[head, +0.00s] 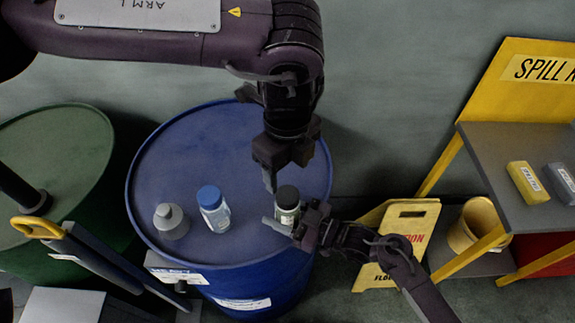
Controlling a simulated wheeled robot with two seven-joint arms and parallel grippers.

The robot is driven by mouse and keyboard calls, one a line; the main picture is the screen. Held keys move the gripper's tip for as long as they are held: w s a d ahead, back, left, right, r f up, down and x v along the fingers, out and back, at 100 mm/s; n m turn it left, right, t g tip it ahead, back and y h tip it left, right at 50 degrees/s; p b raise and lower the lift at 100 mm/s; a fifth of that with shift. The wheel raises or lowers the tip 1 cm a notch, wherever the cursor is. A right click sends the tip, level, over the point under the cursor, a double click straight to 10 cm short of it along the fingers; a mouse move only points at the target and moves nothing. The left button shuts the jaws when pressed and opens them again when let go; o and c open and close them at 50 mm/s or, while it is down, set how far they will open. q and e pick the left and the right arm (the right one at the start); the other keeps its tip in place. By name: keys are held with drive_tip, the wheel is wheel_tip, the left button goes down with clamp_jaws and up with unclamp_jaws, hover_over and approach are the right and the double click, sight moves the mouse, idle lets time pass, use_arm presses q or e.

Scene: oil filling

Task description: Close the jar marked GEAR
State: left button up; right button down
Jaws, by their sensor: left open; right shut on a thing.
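A small jar (286,214) with a dark lid (287,195) stands upright near the right side of the blue drum top (255,125). Its label is too small to read, so I cannot tell whether it says GEAR, nor whether the lid is tight. My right gripper (290,226) comes in from the lower right and is shut on this jar at its lower part. My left gripper (281,178) is open and points down just above the dark lid, slightly to its left. A clear jar with a blue lid (210,196) stands to the left on the drum.
A grey cone-topped container (171,221) stands farther left on the blue drum. A green drum (60,150) is at the left. A yellow floor sign (408,225), a yellow bucket (473,228) and a spill station shelf (515,165) are at the right. The drum's back is clear.

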sight(287, 195)
use_arm(q)
drive_tip(key=shift+f, duration=0.1)
drive_tip(key=shift+f, duration=3.95)
drive_tip(key=shift+c, duration=0.2)
drive_tip(key=c, duration=1)
drive_tip(key=m, duration=0.5)
drive_tip(key=o, duration=1.1)
